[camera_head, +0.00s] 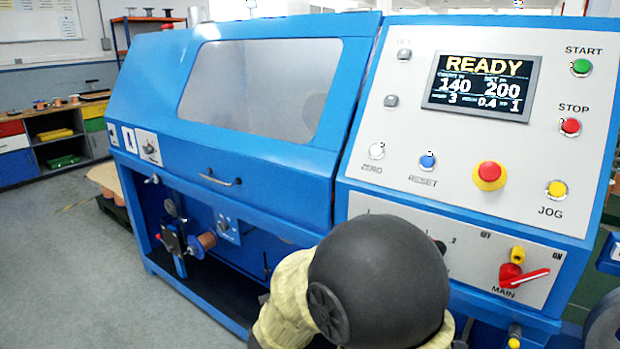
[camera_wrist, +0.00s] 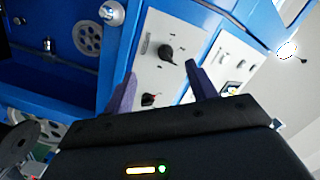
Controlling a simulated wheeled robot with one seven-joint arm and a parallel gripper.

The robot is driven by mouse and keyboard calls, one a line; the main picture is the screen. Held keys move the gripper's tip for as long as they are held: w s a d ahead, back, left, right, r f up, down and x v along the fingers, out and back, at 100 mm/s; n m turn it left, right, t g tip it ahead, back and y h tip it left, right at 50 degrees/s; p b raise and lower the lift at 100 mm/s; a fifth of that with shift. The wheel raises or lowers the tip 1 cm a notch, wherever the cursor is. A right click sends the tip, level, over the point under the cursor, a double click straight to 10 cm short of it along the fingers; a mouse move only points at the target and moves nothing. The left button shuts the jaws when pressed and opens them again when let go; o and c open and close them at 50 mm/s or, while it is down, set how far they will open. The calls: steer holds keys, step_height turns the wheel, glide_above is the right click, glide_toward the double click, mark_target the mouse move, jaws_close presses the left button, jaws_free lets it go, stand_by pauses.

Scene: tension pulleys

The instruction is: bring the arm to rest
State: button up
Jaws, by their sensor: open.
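My gripper (camera_wrist: 160,88) shows in the wrist view with its two purple-grey fingers apart and nothing between them. Past the fingers is a white panel (camera_wrist: 150,60) with black knobs on the blue machine. I cannot tell whether the fingertips touch it; they appear apart from it. In the head view my arm's dark rounded joint and cream links are at the bottom centre, in front of the blue machine (camera_head: 250,165). The gripper itself is hidden there.
The sloped control panel (camera_head: 470,110) has a screen (camera_head: 482,82) reading READY, coloured buttons and a red main switch (camera_head: 520,276). The machine's windowed cover (camera_head: 260,90) is shut. A copper-coloured spool (camera_head: 203,242) sits below it. Clear floor (camera_head: 70,260) lies at left.

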step_height(320, 180, down, 7)
steer(key=s+d+n+g+y, duration=0.15)
steer(key=n+g+y, duration=0.25)
steer(key=n+y, duration=0.5)
steer(key=s+d+f+n+g, duration=0.3)
steer(key=s+d+n+g, duration=0.1)
steer(key=s, duration=0.4)
steer(key=s+d+f+n+g, duration=0.3)
steer(key=s+d+n+g, duration=0.15)
steer(key=s, duration=0.35)
steer(key=w+p+v, duration=0.2)
steer(key=p+v, duration=1)
steer(key=w+a+r+p+v, duration=0.1)
steer(key=w+p+v, duration=0.2)
steer(key=p+v, duration=1)
steer(key=shift+d, duration=0.15)
